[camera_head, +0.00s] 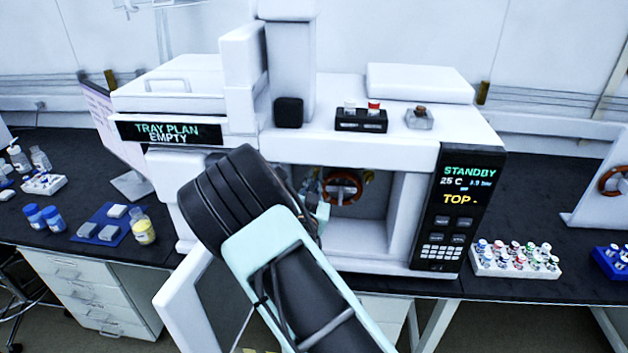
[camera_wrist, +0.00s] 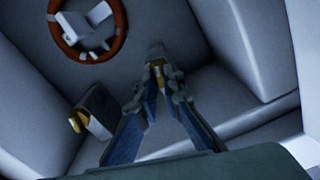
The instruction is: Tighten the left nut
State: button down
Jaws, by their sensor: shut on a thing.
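In the wrist view, my gripper (camera_wrist: 157,60) has its fingertips together around a small brass-coloured piece, which looks like the left nut (camera_wrist: 157,70); the fingers hide most of it. A second yellow fitting (camera_wrist: 75,123) shows on a grey block at the lower left. An orange-brown coil ring (camera_wrist: 88,30) is at the upper left. In the head view, my gripper (camera_head: 312,182) reaches into the open compartment just left of the coil (camera_head: 342,187), mostly hidden by my arm. A small yellow fitting (camera_head: 368,177) shows right of the coil. How tight the nut is cannot be seen.
The compartment's right wall (camera_head: 408,205) stands close beside the coil. A display panel (camera_head: 457,200) reads STANDBY and TOP. An open door (camera_head: 210,300) hangs below my arm. A vial rack (camera_head: 515,260) stands on the bench at right.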

jog(key=shift+f+m+b, duration=0.15)
jog(key=shift+m+b, duration=0.15)
jog(key=shift+b, duration=0.35)
jog(key=shift+f+m+b, duration=0.1)
jog(key=shift+m+b, duration=0.3)
jog(key=shift+b, duration=0.65)
jog(key=m+b, duration=1.3)
jog(key=b, duration=1.3)
jog(key=shift+d+b, duration=0.1)
jog(key=shift+b, duration=0.25)
jog(key=shift+m, duration=0.3)
jog(key=c, duration=2.1)
grip_release()
